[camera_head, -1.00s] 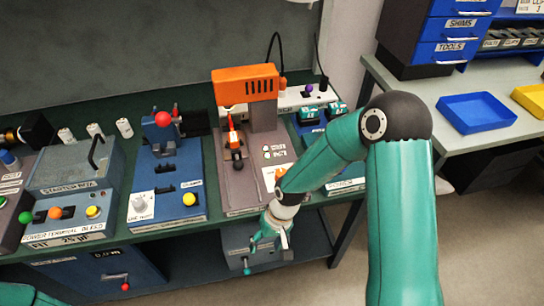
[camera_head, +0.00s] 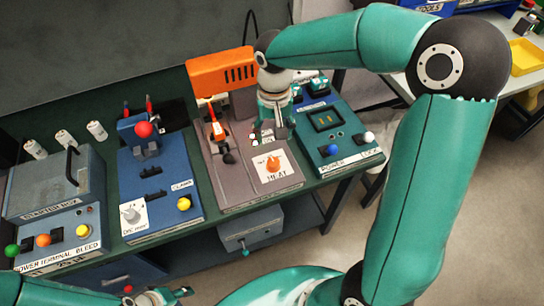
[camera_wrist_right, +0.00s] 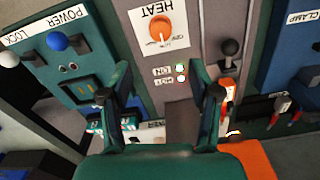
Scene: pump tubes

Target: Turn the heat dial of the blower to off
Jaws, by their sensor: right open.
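The blower has an orange head (camera_head: 222,76) on a grey base (camera_head: 233,185). Its orange heat dial (camera_head: 272,165) sits on a white plate marked HEAT near the front right of the base. The dial also shows at the top of the right wrist view (camera_wrist_right: 160,27); its exact setting is too small to read. My right gripper (camera_head: 272,130) hangs over the blower base, behind the dial and apart from it. In the right wrist view its fingers (camera_wrist_right: 158,95) are spread and empty. My left gripper (camera_head: 172,295) is at the bottom edge, partly cut off.
The blower's black-knobbed lever (camera_head: 228,157) is close to the gripper. Free floor lies in front of the bench.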

